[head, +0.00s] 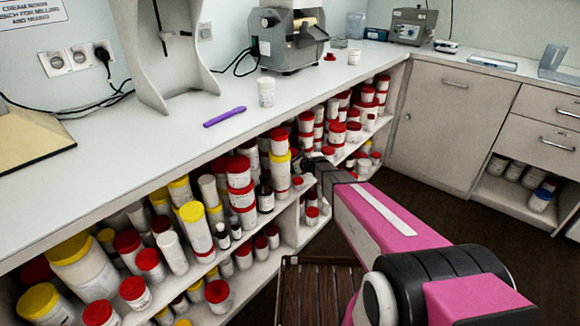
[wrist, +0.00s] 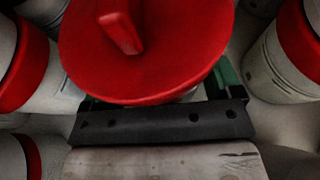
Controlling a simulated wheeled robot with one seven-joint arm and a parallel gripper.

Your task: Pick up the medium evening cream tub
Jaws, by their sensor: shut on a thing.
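My gripper (head: 312,166) reaches into the crowded shelf under the counter in the head view. In the wrist view my gripper (wrist: 160,92) has its green-lined fingers on both sides of a red-lidded tub (wrist: 165,60) and is shut on it. The lid is wide and has a raised red piece on top. Little of the tub's body shows below the lid, and I see no label on it. In the head view I cannot clearly pick out the held tub. I cannot read which tub is the medium evening cream one.
The shelf (head: 290,236) is packed with red- and yellow-lidded tubs and dark bottles. Red-lidded neighbours stand close at left (wrist: 25,60) and right (wrist: 290,65). The counter (head: 300,95) edge overhangs the shelf. A slatted wooden piece (head: 320,290) is on the floor below.

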